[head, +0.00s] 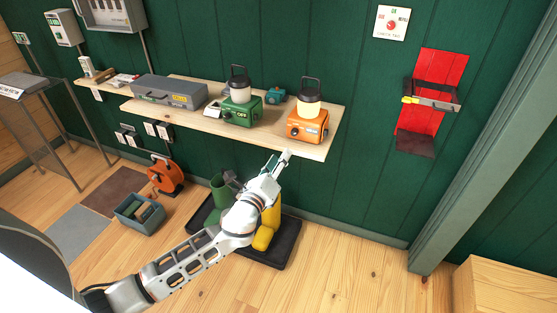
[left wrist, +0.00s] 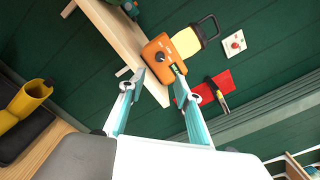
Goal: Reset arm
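My left arm reaches in from the lower left in the head view, and its gripper (head: 286,156) is just in front of the shelf's front edge, below the orange lantern base (head: 307,125). In the left wrist view the two fingers of my left gripper (left wrist: 158,80) stand apart with nothing between them. The orange lantern (left wrist: 163,58) shows beyond the fingertips, on the wooden shelf (left wrist: 112,30), and looks apart from them. My right gripper is in neither view.
The wall shelf (head: 190,120) also holds a green lantern (head: 240,108) and a grey case (head: 169,92). Green boots (head: 218,188) and yellow boots (head: 266,228) stand on a dark tray (head: 284,250) below. A red wall panel (head: 440,68) and a wooden box (head: 505,290) are at right.

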